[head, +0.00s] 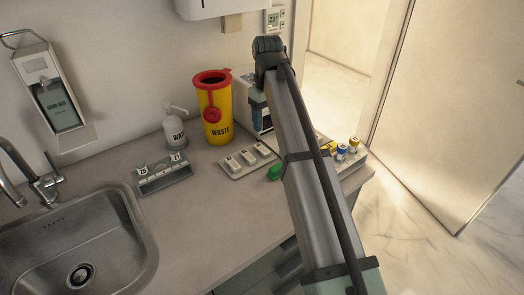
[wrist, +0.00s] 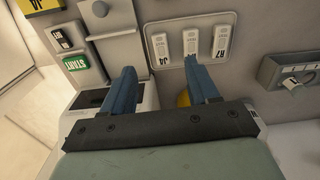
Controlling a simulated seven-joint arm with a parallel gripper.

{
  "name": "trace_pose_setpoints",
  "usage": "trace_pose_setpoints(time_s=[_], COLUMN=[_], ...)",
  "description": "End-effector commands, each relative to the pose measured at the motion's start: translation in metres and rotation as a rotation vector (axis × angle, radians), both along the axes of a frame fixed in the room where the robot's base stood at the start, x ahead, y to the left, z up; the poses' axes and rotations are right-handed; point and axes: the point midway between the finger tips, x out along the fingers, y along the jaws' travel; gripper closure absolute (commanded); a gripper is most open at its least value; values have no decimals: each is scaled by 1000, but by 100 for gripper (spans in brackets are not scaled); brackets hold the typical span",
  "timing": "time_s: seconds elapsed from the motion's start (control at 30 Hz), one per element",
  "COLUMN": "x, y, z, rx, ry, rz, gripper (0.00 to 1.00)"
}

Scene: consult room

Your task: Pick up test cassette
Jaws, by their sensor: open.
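The test cassettes are three slim white pieces side by side in a pale tray (head: 236,173) on the counter. In the wrist view they are the left cassette (wrist: 161,47), the middle cassette (wrist: 191,44) and the right cassette (wrist: 221,42), each with small dark lettering. My gripper (wrist: 161,68) has two blue fingers spread apart with nothing between them. In the head view my gripper (head: 257,110) is beyond the tray, by the white machine, partly hidden by my arm.
A yellow waste bin (head: 214,108) and a pump bottle (head: 174,128) stand behind the tray. A grey rack (head: 163,174) is left of it, near the sink (head: 75,240). A green START block (wrist: 75,62) is beside the tray.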

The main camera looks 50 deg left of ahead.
Motion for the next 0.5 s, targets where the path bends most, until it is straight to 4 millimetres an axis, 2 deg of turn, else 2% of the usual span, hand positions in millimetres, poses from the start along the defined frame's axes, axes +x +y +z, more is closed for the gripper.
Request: trace_pose_setpoints(time_s=[0.3,0.5], x=[0,1], y=[-2,-1], z=[-53,-64], rx=[-1,0], ry=[-1,-2], rz=[-2,-3], gripper=[40,40])
